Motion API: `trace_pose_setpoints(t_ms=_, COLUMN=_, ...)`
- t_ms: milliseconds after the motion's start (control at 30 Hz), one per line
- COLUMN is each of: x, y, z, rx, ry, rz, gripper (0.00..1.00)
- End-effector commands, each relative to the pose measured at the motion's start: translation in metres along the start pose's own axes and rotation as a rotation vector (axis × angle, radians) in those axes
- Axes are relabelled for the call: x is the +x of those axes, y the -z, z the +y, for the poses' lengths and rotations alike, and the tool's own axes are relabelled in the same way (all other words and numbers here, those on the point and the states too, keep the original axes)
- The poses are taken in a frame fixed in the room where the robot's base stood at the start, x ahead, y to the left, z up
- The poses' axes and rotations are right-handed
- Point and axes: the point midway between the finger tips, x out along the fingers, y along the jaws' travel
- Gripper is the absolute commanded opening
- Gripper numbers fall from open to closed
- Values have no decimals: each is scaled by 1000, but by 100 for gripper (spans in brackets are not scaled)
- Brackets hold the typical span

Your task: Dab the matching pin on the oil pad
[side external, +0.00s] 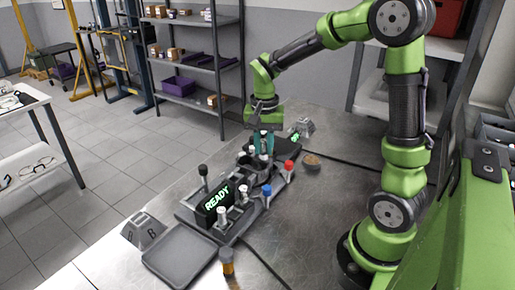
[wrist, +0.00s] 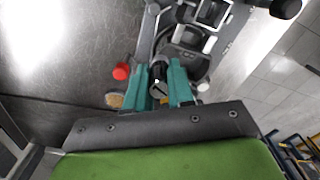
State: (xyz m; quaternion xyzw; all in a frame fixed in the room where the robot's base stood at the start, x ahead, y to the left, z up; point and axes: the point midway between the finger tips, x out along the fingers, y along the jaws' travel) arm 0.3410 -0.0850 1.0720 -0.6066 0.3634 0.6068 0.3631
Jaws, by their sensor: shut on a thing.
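My gripper (side external: 263,143) has teal fingers and points down over the far end of the grey fixture (side external: 190,213). It is shut on a pin, a small metallic piece that shows between the fingertips in the wrist view (wrist: 158,84); the fingers hide most of it. I cannot tell whether the pin is clear of the fixture. A round tan pad in a dark dish (side external: 311,160), which looks like the oil pad, stands right of the fixture; it also shows left of my fingers in the wrist view (wrist: 116,101). The gripper is apart from it.
The fixture carries a lit READY display (side external: 217,199), a black-knobbed lever (side external: 203,171), several pale pins, a blue knob (side external: 267,190) and a red knob (side external: 289,165). An empty grey tray (side external: 180,257), a block marked B (side external: 143,231) and an amber bottle (side external: 227,262) stand nearer.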

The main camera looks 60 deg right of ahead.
Motion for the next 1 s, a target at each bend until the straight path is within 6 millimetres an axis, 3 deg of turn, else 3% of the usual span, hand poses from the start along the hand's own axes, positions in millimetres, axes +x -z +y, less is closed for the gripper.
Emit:
trace_pose_setpoints(t_ms=33, x=5, y=23, z=17, rx=33, ry=-1, rz=-1, gripper=0)
trace_pose_setpoints(t_ms=200, x=19, y=82, z=73, rx=52, ry=0, rz=-2, gripper=0)
trace_pose_setpoints(t_ms=400, x=33, y=129, z=136, rx=-17, ry=0, rz=-1, gripper=0)
trace_pose_setpoints(t_ms=467, x=36, y=138, z=149, rx=-62, ry=0, rz=-1, gripper=0)
trace_pose_setpoints(t_ms=700, x=36, y=151, z=154, rx=-268, ry=1, rz=2, gripper=0)
trace_pose_setpoints(t_ms=1000, x=49, y=151, z=153, rx=-336, ry=0, rz=-2, gripper=0)
